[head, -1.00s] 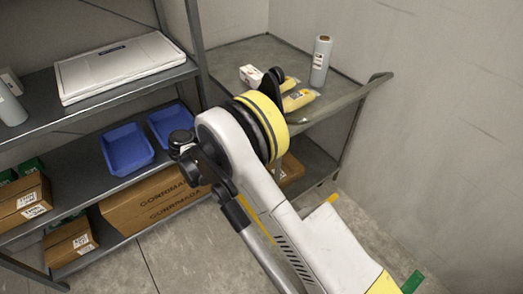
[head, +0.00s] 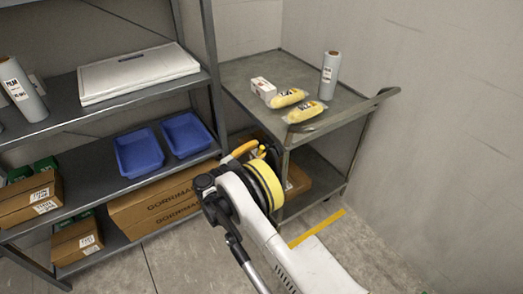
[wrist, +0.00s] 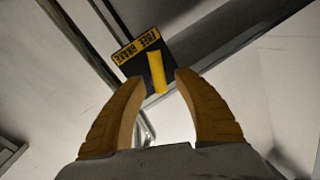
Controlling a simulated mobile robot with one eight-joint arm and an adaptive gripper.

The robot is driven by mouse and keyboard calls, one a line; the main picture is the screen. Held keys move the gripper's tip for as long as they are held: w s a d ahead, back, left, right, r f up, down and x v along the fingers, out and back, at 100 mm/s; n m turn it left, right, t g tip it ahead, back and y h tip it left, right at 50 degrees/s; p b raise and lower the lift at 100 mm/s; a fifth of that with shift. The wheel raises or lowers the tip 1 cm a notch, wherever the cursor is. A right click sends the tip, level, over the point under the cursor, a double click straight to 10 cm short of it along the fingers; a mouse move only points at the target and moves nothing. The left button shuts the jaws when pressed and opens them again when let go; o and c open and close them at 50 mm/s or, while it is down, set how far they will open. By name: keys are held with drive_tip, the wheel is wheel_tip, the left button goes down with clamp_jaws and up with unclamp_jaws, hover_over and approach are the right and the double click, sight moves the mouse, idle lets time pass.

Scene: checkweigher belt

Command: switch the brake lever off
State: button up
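The brake lever (wrist: 157,73) is a short yellow bar in the wrist view. It stands out from a black plate (wrist: 128,67) with a yellow label that seems to read "FREE BRAKE". My gripper (wrist: 160,77) is open, with its two yellow fingers apart. The lever shows between the fingertips, and no finger clearly touches it. How far the lever is from the fingers in depth, I cannot tell. In the head view my arm's end is low at the front left of the grey cart (head: 240,72), and I cannot make out the lever there.
A grey shelf with blue bins (head: 138,152) and cartons (head: 165,203) stands close on the left. The wall is on the right.

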drive_tip(key=shift+w+d, duration=0.45)
drive_tip(key=shift+d, duration=0.05)
clamp_jaws()
drive_tip(key=shift+n, duration=0.4)
drive_tip(key=n+g, duration=0.1)
drive_tip(key=n, duration=0.3)
drive_tip(key=shift+y, duration=0.4)
drive_tip(key=n, duration=0.2)
drive_tip(key=n+g, duration=0.1)
drive_tip(key=n, duration=0.2)
drive_tip(key=shift+g, duration=0.3)
drive_tip(key=shift+s, duration=0.1)
